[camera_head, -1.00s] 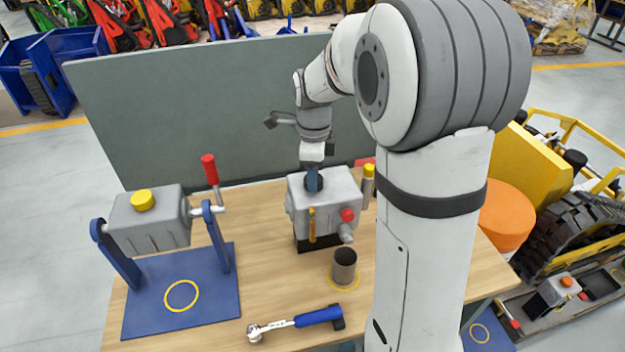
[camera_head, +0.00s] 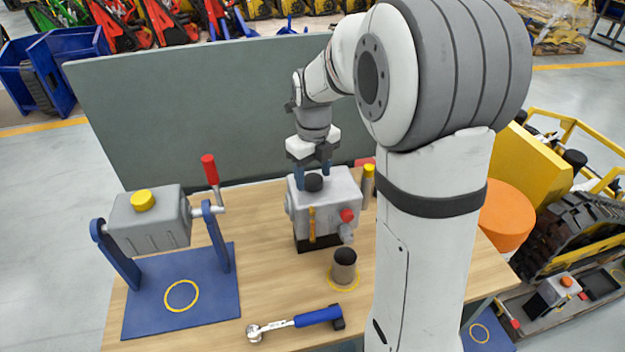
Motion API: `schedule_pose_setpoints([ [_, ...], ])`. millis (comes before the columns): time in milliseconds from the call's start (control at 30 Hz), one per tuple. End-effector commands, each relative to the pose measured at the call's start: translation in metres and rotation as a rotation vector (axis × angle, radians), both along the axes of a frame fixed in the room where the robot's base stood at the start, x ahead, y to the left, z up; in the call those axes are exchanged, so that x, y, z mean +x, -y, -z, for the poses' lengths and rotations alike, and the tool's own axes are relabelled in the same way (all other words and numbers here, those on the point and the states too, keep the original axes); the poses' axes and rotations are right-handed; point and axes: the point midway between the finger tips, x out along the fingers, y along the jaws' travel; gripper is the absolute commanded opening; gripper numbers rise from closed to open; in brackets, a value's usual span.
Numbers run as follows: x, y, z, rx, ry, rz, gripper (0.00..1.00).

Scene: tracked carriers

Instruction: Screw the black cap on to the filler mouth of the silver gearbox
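The silver gearbox (camera_head: 335,213) stands on a black foot in the middle of the table, with a red knob on its front and a yellow strip beside it. The black cap (camera_head: 313,183) sits on top of the gearbox at the filler mouth; whether it is seated on the thread cannot be seen. My gripper (camera_head: 313,175) points down over the gearbox, its two blue fingers apart, one on each side of the cap. Whether the fingers touch the cap is too small to tell, but gaps seem to show.
A grey box with a yellow cap (camera_head: 143,200) hangs in a blue stand at left. A dark cup (camera_head: 344,266) and a blue-handled ratchet (camera_head: 300,321) lie nearer the front. A yellow-topped cylinder (camera_head: 368,183) stands right of the gearbox. A grey panel (camera_head: 200,110) rises behind.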

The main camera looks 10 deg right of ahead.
Motion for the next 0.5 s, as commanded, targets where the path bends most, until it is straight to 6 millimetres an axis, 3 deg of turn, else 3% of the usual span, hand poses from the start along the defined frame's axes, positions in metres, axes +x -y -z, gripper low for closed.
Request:
schedule_pose_setpoints([
  [333, 0.0, 0.0, -0.001, 0.0, -0.001, -0.002, 0.68],
  [500, 0.0, 0.0, -0.018, 0.0, 0.002, -0.002, 0.68],
])
